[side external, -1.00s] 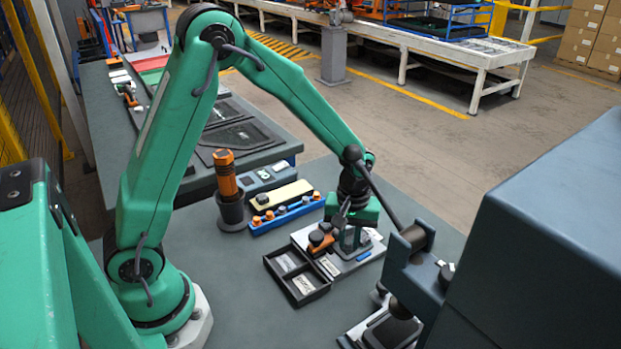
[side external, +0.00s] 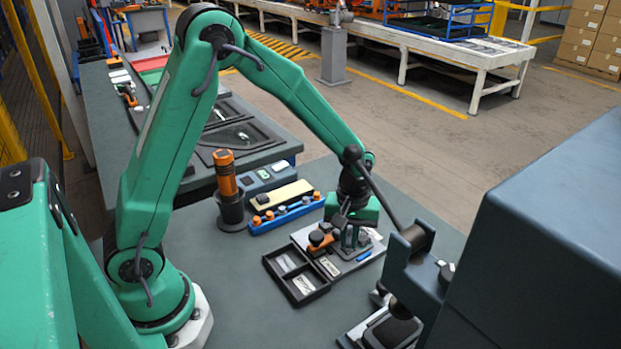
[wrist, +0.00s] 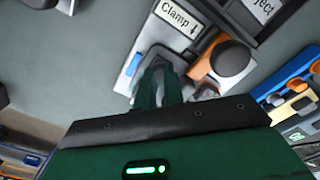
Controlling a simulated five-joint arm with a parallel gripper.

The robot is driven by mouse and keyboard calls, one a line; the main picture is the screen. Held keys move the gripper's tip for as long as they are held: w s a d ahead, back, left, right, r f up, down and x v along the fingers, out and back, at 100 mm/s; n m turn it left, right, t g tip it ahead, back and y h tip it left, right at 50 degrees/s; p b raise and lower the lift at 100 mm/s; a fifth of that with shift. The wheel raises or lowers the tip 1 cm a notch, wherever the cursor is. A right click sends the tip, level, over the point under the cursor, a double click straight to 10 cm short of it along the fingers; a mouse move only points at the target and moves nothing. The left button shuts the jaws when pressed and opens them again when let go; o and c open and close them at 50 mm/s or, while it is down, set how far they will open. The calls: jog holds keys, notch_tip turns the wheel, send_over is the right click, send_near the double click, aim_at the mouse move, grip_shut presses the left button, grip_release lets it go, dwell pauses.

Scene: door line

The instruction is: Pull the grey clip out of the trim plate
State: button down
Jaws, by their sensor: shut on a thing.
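The trim plate (side external: 347,270) is a light grey plate on the bench, and a corner of it shows in the wrist view (wrist: 124,84). My gripper (side external: 350,243) is low over the plate, pointing down. In the wrist view my jaws (wrist: 158,82) are close together, shut on the grey clip. The clip is mostly hidden behind the jaws and blurred, so I cannot tell whether it is still seated in the plate. An orange clamp with a dark round knob (side external: 318,239) stands on the plate beside my jaws, next to a "Clamp" label (wrist: 177,18).
A black two-part tray (side external: 297,276) adjoins the plate on its left. A blue rack with orange knobs (side external: 287,214) and an orange tool in a dark holder (side external: 226,178) stand behind. A blue-grey machine (side external: 540,240) fills the right. Bench left of the tray is clear.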

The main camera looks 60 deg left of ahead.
aim_at(349, 242)
jog(key=shift+r, duration=0.95)
dwell(0.6)
jog(key=shift+r, duration=2.85)
